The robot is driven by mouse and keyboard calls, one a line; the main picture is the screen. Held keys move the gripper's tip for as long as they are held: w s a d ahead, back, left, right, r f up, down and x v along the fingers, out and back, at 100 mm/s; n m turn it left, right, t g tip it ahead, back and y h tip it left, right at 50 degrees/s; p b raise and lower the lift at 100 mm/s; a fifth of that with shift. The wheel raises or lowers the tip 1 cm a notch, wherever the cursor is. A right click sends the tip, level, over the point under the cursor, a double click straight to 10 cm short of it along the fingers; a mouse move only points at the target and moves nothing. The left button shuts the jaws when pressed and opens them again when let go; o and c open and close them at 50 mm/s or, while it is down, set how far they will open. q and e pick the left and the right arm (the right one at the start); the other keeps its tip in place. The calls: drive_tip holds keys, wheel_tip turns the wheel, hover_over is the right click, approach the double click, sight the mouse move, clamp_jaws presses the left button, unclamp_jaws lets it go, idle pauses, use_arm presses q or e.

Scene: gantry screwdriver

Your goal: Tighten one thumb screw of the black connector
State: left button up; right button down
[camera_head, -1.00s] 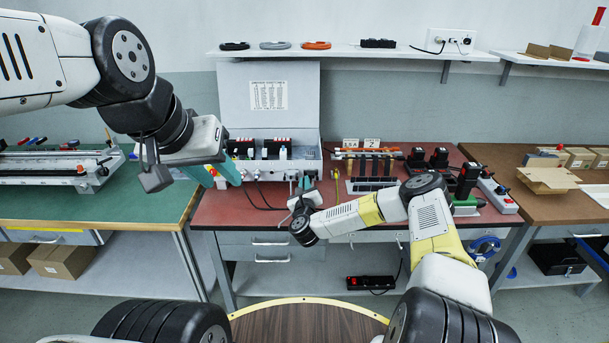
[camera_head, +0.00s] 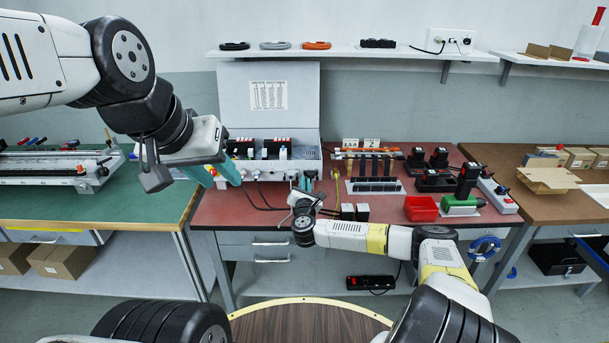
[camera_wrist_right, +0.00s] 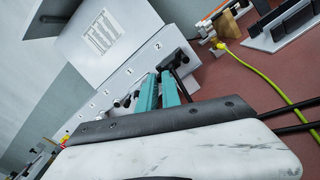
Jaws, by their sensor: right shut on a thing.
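My right gripper (camera_wrist_right: 160,92) has its teal fingers close together on a small black part (camera_wrist_right: 176,60), which looks like a thumb screw of the black connector; the fingers hide most of it. It is at the numbered light front panel (camera_wrist_right: 118,82) of the open case. In the head view my right gripper (camera_head: 307,185) is at the right end of that case (camera_head: 268,90), small and partly hidden by its wrist. My left gripper (camera_head: 226,174) hangs near the left front of the case, apart from it; its finger gap is unclear.
Black cables (camera_head: 262,196) run from the case over the red mat. A yellow-green cable (camera_wrist_right: 262,76) lies right of my right gripper. A slotted rack (camera_head: 374,186), small black blocks (camera_head: 355,211), a red bin (camera_head: 421,208) and a green tool (camera_head: 461,202) stand further right.

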drive_tip(key=shift+f+m, duration=0.1)
drive_tip(key=shift+m, duration=1)
drive_tip(key=c, duration=1.5)
unclamp_jaws()
drive_tip(key=s, duration=0.8)
